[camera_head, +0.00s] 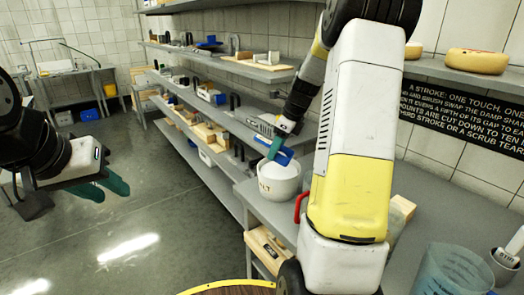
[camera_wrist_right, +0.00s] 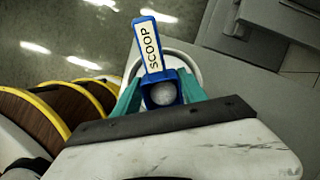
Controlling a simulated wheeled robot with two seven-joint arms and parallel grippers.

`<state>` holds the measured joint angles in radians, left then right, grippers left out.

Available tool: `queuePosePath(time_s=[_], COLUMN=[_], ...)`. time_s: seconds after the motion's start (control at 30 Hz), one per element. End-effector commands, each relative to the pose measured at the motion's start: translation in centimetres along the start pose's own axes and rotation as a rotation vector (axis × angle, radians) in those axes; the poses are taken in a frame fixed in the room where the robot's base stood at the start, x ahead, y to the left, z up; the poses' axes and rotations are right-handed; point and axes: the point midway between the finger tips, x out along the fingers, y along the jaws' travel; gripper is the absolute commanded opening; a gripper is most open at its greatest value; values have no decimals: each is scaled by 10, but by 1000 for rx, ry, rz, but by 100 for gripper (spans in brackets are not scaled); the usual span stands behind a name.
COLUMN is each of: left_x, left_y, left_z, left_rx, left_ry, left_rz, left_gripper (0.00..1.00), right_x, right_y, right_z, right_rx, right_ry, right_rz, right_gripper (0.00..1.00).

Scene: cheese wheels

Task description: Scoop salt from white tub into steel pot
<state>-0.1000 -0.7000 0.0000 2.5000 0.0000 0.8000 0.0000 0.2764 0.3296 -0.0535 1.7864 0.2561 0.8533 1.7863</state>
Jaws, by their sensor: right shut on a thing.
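My right gripper (camera_head: 278,139) is shut on a blue scoop (camera_head: 281,157), held just above the white tub (camera_head: 280,189) on the counter's left end. In the right wrist view the scoop (camera_wrist_right: 150,45) carries a SCOOP label and sits between the teal fingertips (camera_wrist_right: 161,92). Its bowl shows something pale grey-white inside. The tub's pale rim (camera_wrist_right: 182,58) curves behind it. White contents show in the tub. No steel pot can be made out; a red handle (camera_head: 300,207) shows beside my right arm, its body hidden. My left gripper (camera_head: 116,190) hangs empty over the floor, teal fingers apart.
Shelves (camera_head: 215,125) line the wall. The floor at left is clear.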

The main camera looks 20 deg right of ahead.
Motion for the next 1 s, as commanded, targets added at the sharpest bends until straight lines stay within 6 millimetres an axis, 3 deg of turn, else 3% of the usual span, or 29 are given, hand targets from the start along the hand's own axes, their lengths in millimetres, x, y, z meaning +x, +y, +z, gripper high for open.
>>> queuePosePath(time_s=[0.5, 1.0], left_x=[0, 0], left_y=[0, 0], left_z=[0, 0], left_rx=[0, 0], left_ry=[0, 0], left_rz=[0, 0], left_gripper=[34, 34], right_x=[-38, -42], right_y=[0, 0], right_z=[14, 16], right_rx=[0, 1], right_ry=[-1, 0], right_rz=[0, 1], right_gripper=[10, 10])
